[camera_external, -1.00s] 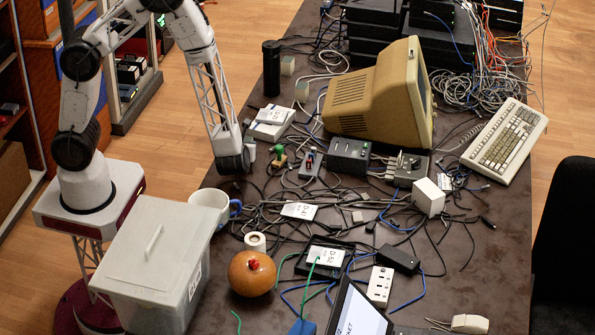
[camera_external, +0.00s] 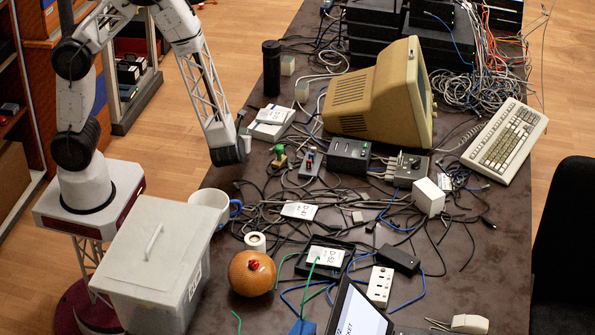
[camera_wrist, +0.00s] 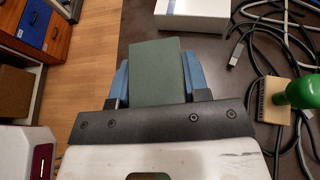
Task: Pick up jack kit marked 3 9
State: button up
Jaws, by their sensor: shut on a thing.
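My gripper (camera_wrist: 152,85) is shut on a dark green flat block (camera_wrist: 161,70), which sits between its two blue fingers in the wrist view. No marking shows on the green face, so I cannot read whether it is the kit marked 3 9. In the external view my gripper (camera_external: 237,148) is over the table's left edge, just left of a white box (camera_external: 270,123). A small pale piece (camera_external: 247,144) shows at its right side. The gripper appears raised above the tabletop.
A green-topped piece (camera_external: 279,155) stands right of the gripper, among tangled cables. A beige monitor (camera_external: 372,95), white mug (camera_external: 210,204), orange round object (camera_external: 252,273) and lidded grey bin (camera_external: 155,255) stand around. Floor (camera_external: 170,150) lies left of the table.

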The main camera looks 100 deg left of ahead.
jog(key=s+d+r, duration=0.1)
jog(key=s+d, duration=0.5)
jog(key=s, duration=0.7)
jog(key=shift+d+r, duration=0.15)
jog(key=shift+d, duration=0.25)
